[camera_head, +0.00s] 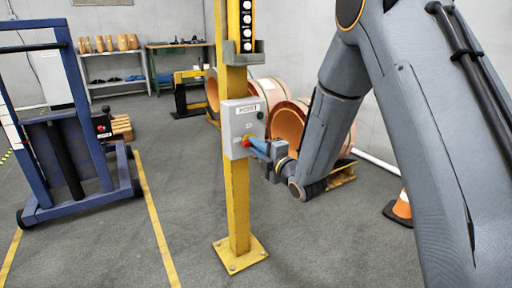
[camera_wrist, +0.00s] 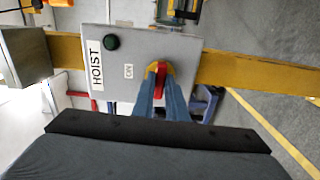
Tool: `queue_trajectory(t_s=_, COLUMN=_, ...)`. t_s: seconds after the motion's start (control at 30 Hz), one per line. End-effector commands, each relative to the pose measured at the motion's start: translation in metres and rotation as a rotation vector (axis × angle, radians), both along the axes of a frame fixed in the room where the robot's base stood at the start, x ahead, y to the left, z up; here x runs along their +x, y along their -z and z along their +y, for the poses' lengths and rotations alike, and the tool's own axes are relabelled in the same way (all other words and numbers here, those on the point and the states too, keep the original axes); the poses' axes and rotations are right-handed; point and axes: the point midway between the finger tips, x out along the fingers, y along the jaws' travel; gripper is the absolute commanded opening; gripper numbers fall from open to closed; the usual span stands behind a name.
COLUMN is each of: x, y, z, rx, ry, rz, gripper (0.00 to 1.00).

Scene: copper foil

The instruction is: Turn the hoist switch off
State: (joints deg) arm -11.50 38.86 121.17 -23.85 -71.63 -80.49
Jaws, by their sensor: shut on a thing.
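The hoist switch box (camera_head: 238,116) is a grey box on a yellow post, with a HOIST label at its top. Its rotary switch has a red handle (camera_head: 246,143) on a yellow plate. In the wrist view the box (camera_wrist: 135,45) appears turned sideways, with the HOIST label, a dark green round lamp or button (camera_wrist: 110,42) and a small ON label (camera_wrist: 128,72). My gripper (camera_head: 260,147) reaches in from the right. In the wrist view its blue fingers (camera_wrist: 161,92) are shut on the red handle (camera_wrist: 159,79). The fingers hide part of the handle and plate.
The yellow post (camera_head: 237,205) stands on a bolted base plate. A pendant control (camera_head: 246,30) hangs above the box. Large copper rolls (camera_head: 290,122) lie behind it. A blue wheeled frame (camera_head: 75,140) stands at left, and an orange cone (camera_head: 402,207) at right. The front floor is clear.

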Motion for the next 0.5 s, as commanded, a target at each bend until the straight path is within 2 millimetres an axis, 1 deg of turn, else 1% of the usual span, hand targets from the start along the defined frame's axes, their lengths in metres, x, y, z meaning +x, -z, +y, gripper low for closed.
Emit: queue_trajectory(t_s=0.5, x=0.0004, y=0.0011, z=-0.0021, rx=-0.037, ry=0.005, rz=-0.022, gripper=0.00)
